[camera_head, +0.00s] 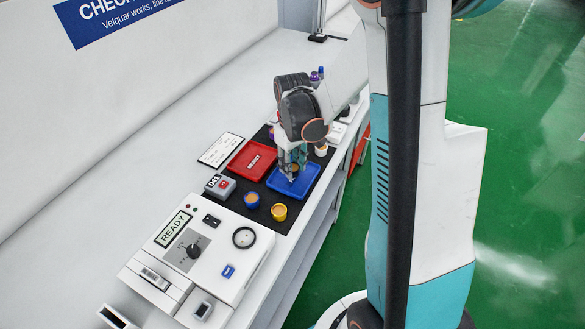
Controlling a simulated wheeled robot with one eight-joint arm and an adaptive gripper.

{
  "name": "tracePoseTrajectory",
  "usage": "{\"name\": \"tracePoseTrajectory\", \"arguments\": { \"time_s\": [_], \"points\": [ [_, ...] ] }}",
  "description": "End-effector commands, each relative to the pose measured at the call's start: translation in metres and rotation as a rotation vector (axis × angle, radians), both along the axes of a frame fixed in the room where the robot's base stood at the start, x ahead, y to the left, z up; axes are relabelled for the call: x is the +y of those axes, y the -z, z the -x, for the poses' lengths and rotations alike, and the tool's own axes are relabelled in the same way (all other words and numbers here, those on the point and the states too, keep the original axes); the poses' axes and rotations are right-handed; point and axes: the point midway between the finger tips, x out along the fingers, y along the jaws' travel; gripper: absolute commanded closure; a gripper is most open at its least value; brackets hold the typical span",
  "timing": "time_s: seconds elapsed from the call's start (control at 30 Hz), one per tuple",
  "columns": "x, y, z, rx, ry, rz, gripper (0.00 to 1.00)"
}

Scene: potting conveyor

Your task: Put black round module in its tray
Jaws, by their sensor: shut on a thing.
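My gripper (292,175) points down over the blue tray (309,181). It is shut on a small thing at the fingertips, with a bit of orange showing. The fingers hide most of it, and its body colour is hard to tell. I take it as the black round module, as no other black round module shows clearly. I cannot tell whether it touches the tray floor. The red tray (242,168), marked REJECT, lies just left of the blue tray.
A blue round module (252,200), a yellow one (279,212) and a white one (321,150) stand on the dark mat around the trays. A grey box with a red button (220,186) and a READY control panel (200,245) are nearer. A white card (220,149) lies left.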

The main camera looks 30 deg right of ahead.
Motion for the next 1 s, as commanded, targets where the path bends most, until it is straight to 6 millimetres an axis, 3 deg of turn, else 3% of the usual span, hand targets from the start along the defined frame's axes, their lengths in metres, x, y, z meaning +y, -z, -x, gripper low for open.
{"name": "tracePoseTrajectory", "arguments": {
  "time_s": [0.07,0.43,0.47,0.53,1.0],
  "points": [
    [0.0000,0.0099,-0.0001,0.000,0.000,0.000,0.93],
    [0.0001,0.0131,0.0001,0.000,0.000,0.000,0.93],
    [0.0001,0.0132,0.0001,0.000,0.000,0.000,0.67],
    [0.0001,0.0122,0.0001,0.000,0.000,0.000,0.51],
    [0.0001,0.0049,0.0001,0.000,0.000,0.000,0.49]
  ]
}}
